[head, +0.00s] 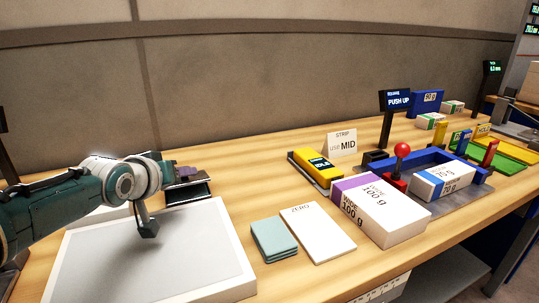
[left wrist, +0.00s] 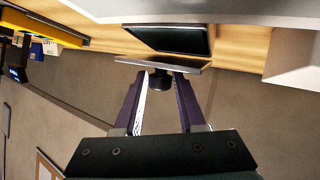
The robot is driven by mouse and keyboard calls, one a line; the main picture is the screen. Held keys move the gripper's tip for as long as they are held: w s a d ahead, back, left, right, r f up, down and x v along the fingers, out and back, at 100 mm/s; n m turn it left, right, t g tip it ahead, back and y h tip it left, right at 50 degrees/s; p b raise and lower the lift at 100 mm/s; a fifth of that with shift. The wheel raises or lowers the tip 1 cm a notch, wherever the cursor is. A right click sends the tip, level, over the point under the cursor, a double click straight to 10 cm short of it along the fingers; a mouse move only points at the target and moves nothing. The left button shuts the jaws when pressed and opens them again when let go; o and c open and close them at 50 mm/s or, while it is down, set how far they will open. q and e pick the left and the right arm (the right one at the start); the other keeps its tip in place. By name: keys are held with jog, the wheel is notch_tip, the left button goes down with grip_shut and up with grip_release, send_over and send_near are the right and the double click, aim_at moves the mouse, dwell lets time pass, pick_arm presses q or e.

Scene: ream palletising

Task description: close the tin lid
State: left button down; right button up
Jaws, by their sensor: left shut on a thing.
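The tin (head: 190,194) is a small dark box on the table, just behind the large white panel in the head view. In the left wrist view its open dark inside (left wrist: 168,40) shows. A black knob (left wrist: 160,80) sticks out from the lid. My left gripper (left wrist: 160,77), with purple fingers, is shut on this knob. In the head view my left gripper (head: 186,172) is at the tin and partly hides the lid. My right gripper is not in view.
The white panel (head: 150,265) lies in front of the tin, under my left arm. Teal sheets (head: 273,239) and a white ZERO pad (head: 316,232) lie to the right. Further right are a yellow device (head: 316,167) and a purple-and-white ream (head: 380,210). The wall stands behind.

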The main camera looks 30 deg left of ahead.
pick_arm(q)
jog(key=shift+s+d+f, duration=0.15)
jog(key=shift+s+f, duration=0.05)
jog(key=shift+f, duration=0.35)
jog(key=shift+s+d+f, duration=0.15)
jog(key=shift+s+f, duration=0.05)
jog(key=shift+f, duration=0.35)
jog(key=c, duration=0.9)
grip_release()
jog(key=o, duration=0.4)
jog(key=shift+d, duration=0.15)
jog(key=shift+a+r, duration=0.2)
